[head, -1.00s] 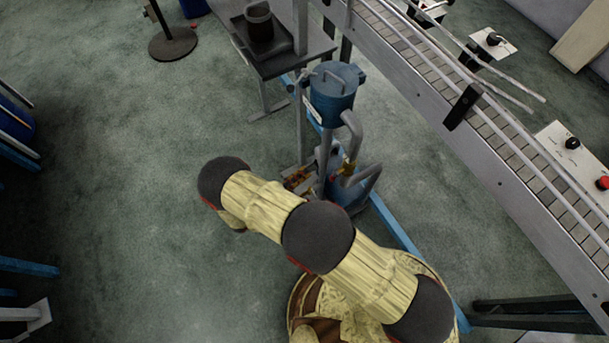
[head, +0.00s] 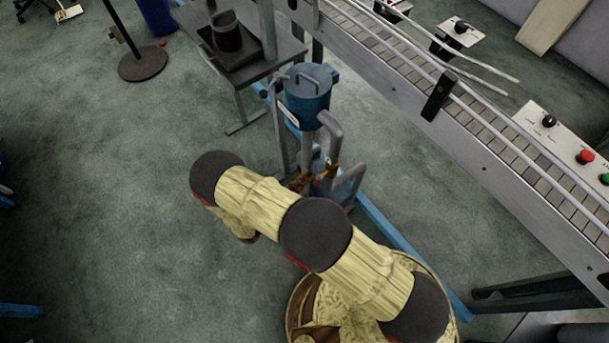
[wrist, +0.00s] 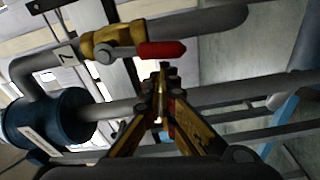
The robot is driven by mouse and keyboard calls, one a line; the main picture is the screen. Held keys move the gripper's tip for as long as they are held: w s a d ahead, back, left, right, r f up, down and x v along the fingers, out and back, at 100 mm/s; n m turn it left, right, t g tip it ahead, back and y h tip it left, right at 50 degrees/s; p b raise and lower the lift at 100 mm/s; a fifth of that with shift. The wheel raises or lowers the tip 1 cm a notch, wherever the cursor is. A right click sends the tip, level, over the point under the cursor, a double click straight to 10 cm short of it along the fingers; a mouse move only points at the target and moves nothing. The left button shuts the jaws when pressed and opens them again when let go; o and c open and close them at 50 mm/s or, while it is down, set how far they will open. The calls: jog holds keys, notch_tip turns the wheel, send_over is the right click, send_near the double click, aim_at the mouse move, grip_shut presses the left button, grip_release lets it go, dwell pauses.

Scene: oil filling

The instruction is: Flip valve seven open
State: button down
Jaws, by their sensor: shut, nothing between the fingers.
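Valve seven (wrist: 113,40) is a brass-coloured valve on a grey pipe, with a "7" tag (wrist: 69,56) at its left in the wrist view. Its red handle (wrist: 163,50) points right, roughly along the pipe. My gripper (wrist: 162,75) is shut and empty, its tips just below the handle in the picture; I cannot tell if they touch it. In the head view, a small brass-coloured valve (head: 331,171) shows beside the pump stand, but its number cannot be read. My arm hides part of the stand there.
A blue tank (head: 308,92) tops the pump stand, with grey pipes (head: 333,135) close around the valve. A conveyor (head: 470,120) runs along the right. A dark table (head: 250,60) with a black pot (head: 226,32) stands behind.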

jog(key=shift+s+d+f+n, duration=0.2)
jog(key=shift+s+d+n, duration=0.1)
jog(key=shift+s+n, duration=0.2)
jog(key=shift+s+d+f+n, duration=0.25)
jog(key=shift+s+n, duration=0.1)
jog(key=shift+n, duration=0.25)
jog(key=w+a+b, duration=0.2)
jog(key=w+a, duration=0.1)
jog(key=w, duration=0.1)
jog(key=p+v, duration=0.2)
jog(key=v, duration=0.7)
jog(key=shift+s+r+p, duration=0.2)
jog(key=shift+s+p, duration=0.15)
jog(key=shift+d, duration=0.1)
